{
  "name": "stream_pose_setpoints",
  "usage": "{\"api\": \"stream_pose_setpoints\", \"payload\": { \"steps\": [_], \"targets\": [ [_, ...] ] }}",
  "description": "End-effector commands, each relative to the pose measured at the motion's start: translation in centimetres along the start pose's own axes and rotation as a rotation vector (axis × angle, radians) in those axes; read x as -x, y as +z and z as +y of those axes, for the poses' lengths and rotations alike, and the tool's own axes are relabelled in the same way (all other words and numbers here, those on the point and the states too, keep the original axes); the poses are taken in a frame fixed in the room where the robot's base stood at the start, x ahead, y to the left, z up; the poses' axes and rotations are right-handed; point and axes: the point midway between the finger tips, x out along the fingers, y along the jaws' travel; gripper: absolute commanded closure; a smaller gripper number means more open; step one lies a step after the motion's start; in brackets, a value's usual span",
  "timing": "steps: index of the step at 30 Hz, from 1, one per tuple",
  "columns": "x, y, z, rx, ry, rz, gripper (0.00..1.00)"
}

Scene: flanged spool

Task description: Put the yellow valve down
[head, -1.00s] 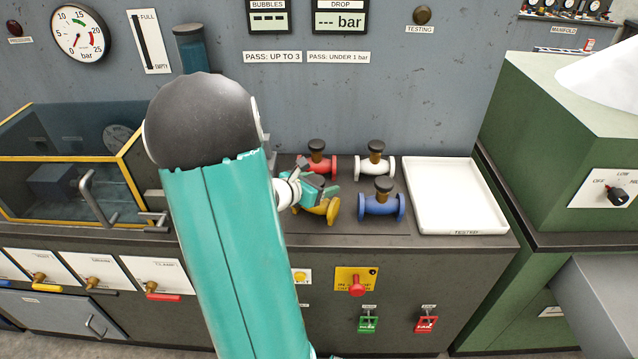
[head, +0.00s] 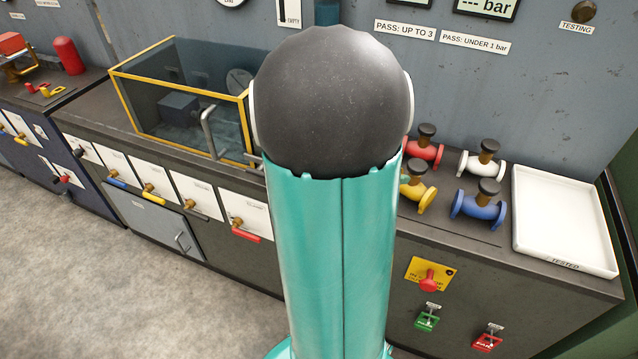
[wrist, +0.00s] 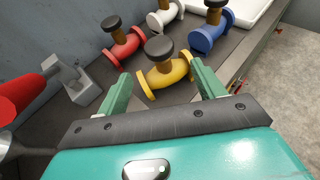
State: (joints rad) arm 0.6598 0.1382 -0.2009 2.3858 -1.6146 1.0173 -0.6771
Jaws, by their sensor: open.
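The yellow valve (head: 418,187) stands upright on the dark bench top, its black knob up, partly hidden by my arm in the head view. In the wrist view the yellow valve (wrist: 166,72) sits just beyond and between the fingertips of my gripper (wrist: 160,88). The gripper is open, with one green finger on each side and a gap to the valve. In the head view my gripper is hidden behind my arm.
A red valve (head: 425,150), a white valve (head: 482,160) and a blue valve (head: 479,206) stand close around the yellow one. A white tray (head: 563,262) lies to the right. A glass tank (head: 180,110) with yellow edging stands left.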

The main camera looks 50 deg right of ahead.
Motion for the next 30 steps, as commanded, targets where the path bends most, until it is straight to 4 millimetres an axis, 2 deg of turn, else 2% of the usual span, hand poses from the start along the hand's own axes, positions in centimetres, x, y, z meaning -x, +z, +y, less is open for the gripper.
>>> {"api": "stream_pose_setpoints", "payload": {
  "steps": [5, 7, 11, 16, 20, 21, 23, 24, 27, 30],
  "targets": [
    [0.1, 0.0, 0.0, -0.005, 0.001, 0.002, 0.32],
    [0.9, -0.1, 0.2, -0.037, 0.006, 0.017, 0.32],
    [4.8, -0.5, 0.5, -0.213, 0.021, 0.109, 0.32],
    [14.0, -2.5, 0.5, -0.574, 0.030, 0.373, 0.32],
    [21.8, -4.5, -0.5, -0.812, -0.002, 0.634, 0.32],
    [24.3, -5.1, -0.9, -0.876, -0.021, 0.721, 0.32],
    [28.0, -5.8, -1.8, -0.958, -0.058, 0.856, 0.32],
    [30.6, -6.3, -2.6, -1.005, -0.088, 0.950, 0.32],
    [36.5, -7.1, -4.9, -1.088, -0.186, 1.171, 0.32],
    [41.0, -7.4, -7.2, -1.125, -0.291, 1.347, 0.32]
  ]
}}
